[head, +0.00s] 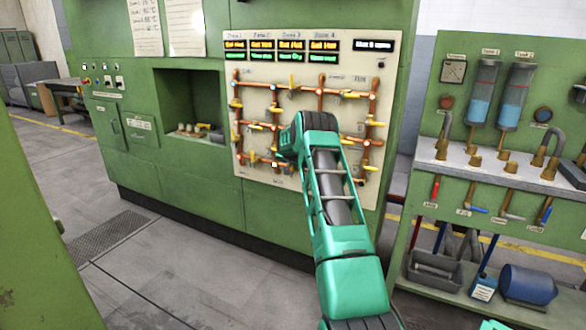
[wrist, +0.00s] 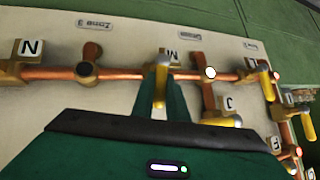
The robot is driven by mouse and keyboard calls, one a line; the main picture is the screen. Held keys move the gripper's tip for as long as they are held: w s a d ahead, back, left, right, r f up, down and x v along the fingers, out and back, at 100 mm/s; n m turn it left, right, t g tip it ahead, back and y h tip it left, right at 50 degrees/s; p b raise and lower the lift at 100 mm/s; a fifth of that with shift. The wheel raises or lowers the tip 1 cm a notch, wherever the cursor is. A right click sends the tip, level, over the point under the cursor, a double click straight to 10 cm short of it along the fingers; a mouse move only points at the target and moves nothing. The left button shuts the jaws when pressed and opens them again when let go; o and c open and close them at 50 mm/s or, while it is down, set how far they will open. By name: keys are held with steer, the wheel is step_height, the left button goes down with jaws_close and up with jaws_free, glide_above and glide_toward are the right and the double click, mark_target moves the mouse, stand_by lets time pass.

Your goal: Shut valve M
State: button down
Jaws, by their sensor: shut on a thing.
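Valve M shows in the wrist view at the upper middle, on a copper pipe (wrist: 125,73) that runs across the picture. Its yellow handle (wrist: 159,92) hangs from a silver pivot and points across this pipe, toward my gripper. The white M label (wrist: 173,58) is just behind it and looks upside down. My gripper (wrist: 164,86) is shut on the yellow handle, with its dark green fingers close at the handle's sides. In the head view my arm covers the gripper and the middle of the pipe panel (head: 257,172), so valve M cannot be made out there.
Other valves are close by: one marked N (wrist: 30,48) at the left and a yellow handle (wrist: 222,121) right of my fingers. More yellow handles crowd the right edge. A bench with tanks (head: 484,85) stands right of the panel. Grey floor (head: 185,265) is open at left.

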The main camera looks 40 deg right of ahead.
steer(key=shift+w+a+r+n+g, duration=0.1)
steer(key=shift+w+a+n+g, duration=0.2)
steer(key=shift+w, duration=0.15)
steer(key=shift+w+a+r+n+g, duration=0.1)
steer(key=shift+w+a+n+g, duration=0.15)
steer(key=shift+w, duration=0.2)
steer(key=shift+g+h, duration=0.25)
steer(key=shift+h, duration=0.05)
steer(key=c, duration=1.7)
jaws_free()
steer(key=shift+w, duration=0.15)
steer(key=shift+c, duration=0.2)
steer(key=shift+s+d, duration=0.15)
steer(key=shift+s, duration=0.05)
steer(key=shift+f, duration=0.1)
steer(key=shift+s+d, duration=0.1)
steer(key=v, duration=1)
steer(key=shift+a+r, duration=0.25)
steer(key=shift+a, duration=0.05)
